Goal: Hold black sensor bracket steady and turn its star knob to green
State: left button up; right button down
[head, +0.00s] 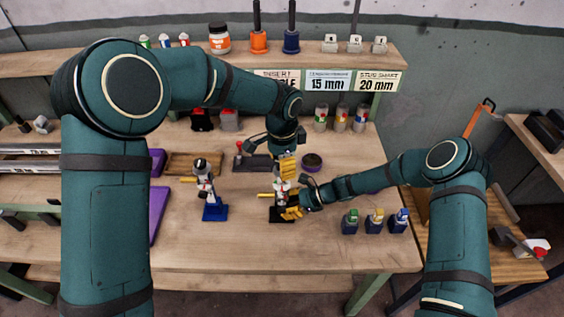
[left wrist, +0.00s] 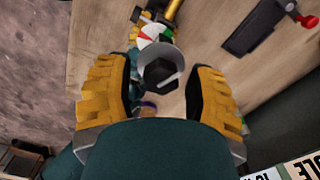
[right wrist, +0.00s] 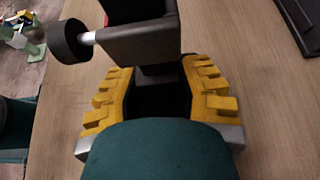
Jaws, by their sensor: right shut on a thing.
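The black sensor bracket (head: 281,215) stands on the bench, right of the middle in the head view. In the right wrist view its dark post (right wrist: 160,82) rises between the fingers of my right gripper (right wrist: 160,92), which is shut on it low down. A black knob (left wrist: 160,72) shows from above in the left wrist view, over a dial (left wrist: 153,33) with white, red and green parts. My left gripper (left wrist: 162,85) is open above the bracket, its fingers on both sides of the knob with gaps. Which colour the knob points to cannot be told.
A similar bracket on a blue base (head: 215,212) stands to the left. Small dark bottles (head: 374,222) with coloured tops stand to the right. A dark tray (head: 254,163) and a round dark dish (head: 312,161) lie behind. The front bench strip is clear.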

pick_arm(q)
jog(key=shift+r, duration=0.15)
notch_tip(320, 180, up, 12)
dwell(0.7)
pick_arm(e)
jog(key=c, duration=0.6)
grip_release()
jog(key=shift+d, duration=0.1)
